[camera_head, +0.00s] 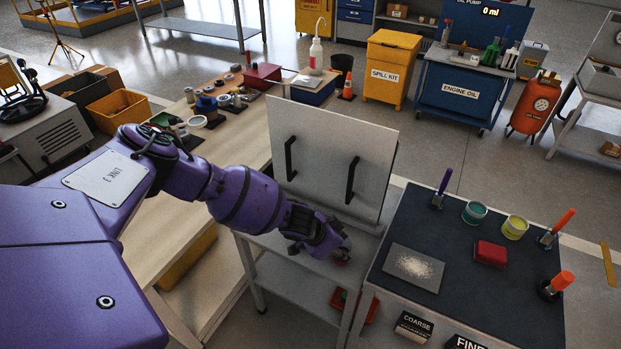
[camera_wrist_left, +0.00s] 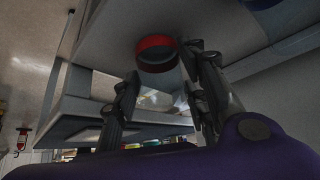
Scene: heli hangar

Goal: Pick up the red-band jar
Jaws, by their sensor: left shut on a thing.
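The red-band jar (camera_wrist_left: 157,45) shows between my left fingers in the left wrist view, with its red band around a round end and a clear, pale body. My left gripper (camera_wrist_left: 166,80) is shut on it, one finger on each side. In the head view my left gripper (camera_head: 335,248) reaches over the light grey top of a low stand, just in front of a white panel. There the jar is mostly hidden by the fingers; only a small reddish patch shows at the fingertips. I cannot tell whether it touches the stand. My right gripper is not in view.
The white panel (camera_head: 334,150) with two black handles stands upright behind my gripper. A dark-topped bench (camera_head: 440,310) to the right holds jars, a red block and tools. A long wooden table (camera_head: 250,133) with small parts lies left. A red object (camera_head: 337,300) is on the lower shelf.

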